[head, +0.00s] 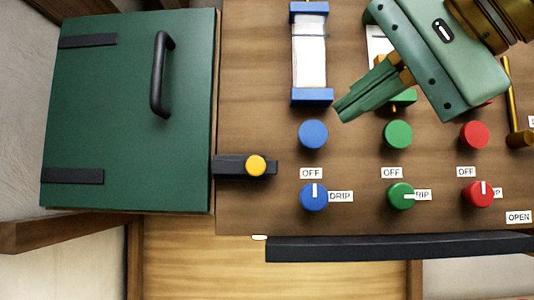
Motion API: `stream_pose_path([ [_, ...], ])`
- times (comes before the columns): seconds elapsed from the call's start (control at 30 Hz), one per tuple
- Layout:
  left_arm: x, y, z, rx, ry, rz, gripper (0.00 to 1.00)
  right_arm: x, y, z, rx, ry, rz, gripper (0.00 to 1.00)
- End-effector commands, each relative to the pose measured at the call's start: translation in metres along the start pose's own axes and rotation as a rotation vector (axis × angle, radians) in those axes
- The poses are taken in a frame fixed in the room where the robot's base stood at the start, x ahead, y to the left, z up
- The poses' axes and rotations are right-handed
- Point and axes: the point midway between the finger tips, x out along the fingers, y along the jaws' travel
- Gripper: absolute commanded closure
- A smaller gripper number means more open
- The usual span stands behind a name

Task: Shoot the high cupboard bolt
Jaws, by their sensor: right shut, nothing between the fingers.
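The green cupboard door (130,130) is at the left, lying flush in its place as far as I can tell, with a black bar handle (156,80). The bolt is a dark bar (228,167) with a round yellow knob (256,166), on the brown panel just right of the door's edge. Its left end meets that edge; I cannot tell whether it reaches past it. My right gripper (342,113) is shut and empty, up and to the right of the bolt, in front of the panel. It hides part of the green fixture behind it. My left gripper is not in view.
Blue, green and red buttons (313,134) and dials (314,197) fill the panel right of the bolt. A blue-ended white tube holder (310,50) stands above them. A black ledge (390,247) runs below. The panel between door and tube holder is clear.

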Motion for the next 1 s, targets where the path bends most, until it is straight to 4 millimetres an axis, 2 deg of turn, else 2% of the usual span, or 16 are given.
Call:
stream_pose_path([
  [0.07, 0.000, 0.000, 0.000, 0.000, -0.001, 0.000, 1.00, -0.009, -0.002, -0.005, -0.006, 0.037, 0.003, 1.00],
  [0.17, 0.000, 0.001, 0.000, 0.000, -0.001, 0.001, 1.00, -0.012, -0.003, -0.007, -0.009, 0.052, 0.006, 1.00],
  [0.43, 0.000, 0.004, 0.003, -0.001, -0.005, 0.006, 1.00, -0.011, -0.003, -0.007, -0.008, 0.049, 0.007, 1.00],
  [0.57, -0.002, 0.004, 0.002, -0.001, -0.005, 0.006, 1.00, -0.004, -0.003, -0.007, -0.007, 0.047, 0.009, 1.00],
  [0.77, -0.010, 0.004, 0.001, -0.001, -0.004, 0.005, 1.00, 0.028, -0.004, -0.009, -0.007, 0.045, 0.010, 1.00],
  [1.0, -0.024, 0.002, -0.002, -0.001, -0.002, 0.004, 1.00, 0.080, -0.004, -0.011, -0.007, 0.044, 0.010, 1.00],
])
